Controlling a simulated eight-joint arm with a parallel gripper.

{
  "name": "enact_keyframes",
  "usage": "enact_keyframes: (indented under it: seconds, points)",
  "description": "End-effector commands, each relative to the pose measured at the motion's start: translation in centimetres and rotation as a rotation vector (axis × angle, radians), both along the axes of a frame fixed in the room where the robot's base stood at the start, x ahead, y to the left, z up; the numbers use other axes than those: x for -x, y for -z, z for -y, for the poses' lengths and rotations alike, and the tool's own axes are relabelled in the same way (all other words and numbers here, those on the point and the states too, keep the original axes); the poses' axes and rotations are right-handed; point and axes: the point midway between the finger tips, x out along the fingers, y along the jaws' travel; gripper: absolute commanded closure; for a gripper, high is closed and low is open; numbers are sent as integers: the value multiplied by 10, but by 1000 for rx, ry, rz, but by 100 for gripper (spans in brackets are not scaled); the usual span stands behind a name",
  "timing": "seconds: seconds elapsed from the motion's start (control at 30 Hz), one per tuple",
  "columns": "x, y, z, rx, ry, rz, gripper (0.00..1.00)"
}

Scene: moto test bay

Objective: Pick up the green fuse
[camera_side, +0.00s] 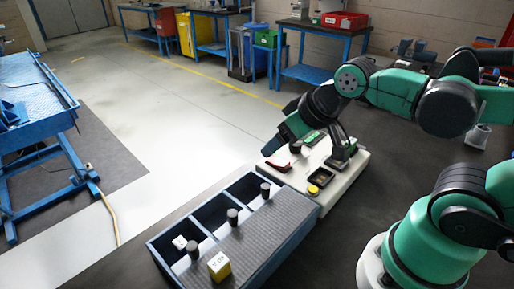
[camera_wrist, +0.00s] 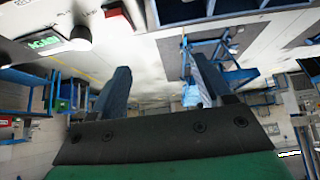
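My gripper (camera_wrist: 160,82) is open in the wrist view, with two dark blue fingers apart and nothing between them. In the side view my gripper (camera_side: 272,146) is above the left edge of a white panel. I cannot make out a separate green fuse. A white cube (camera_side: 180,242) lies in the tray's near compartment.
The blue tray (camera_side: 164,258) has several compartments and black knobs along it. The white panel (camera_side: 345,180) carries a red part (camera_side: 278,162), a yellow button (camera_side: 313,190) and black knobs. A blue bench (camera_side: 35,80) stands at left. The floor between is clear.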

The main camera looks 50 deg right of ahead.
Motion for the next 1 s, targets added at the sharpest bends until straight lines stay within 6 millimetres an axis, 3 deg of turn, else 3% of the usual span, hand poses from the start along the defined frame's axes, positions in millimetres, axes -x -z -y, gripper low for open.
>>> enact_keyframes:
  seconds: [0.27, 0.37, 0.57, 0.7, 0.8, 1.0]
  points:
    - [0, 0, 2, 3, 2, -4, 29]
    - [-2, -1, 16, 29, 16, -45, 29]
    - [-1, 2, 91, 106, 53, -278, 29]
    - [15, 9, 148, 89, 46, -458, 29]
    - [29, 15, 178, 52, 31, -546, 29]
    - [46, 23, 204, 2, 3, -618, 29]
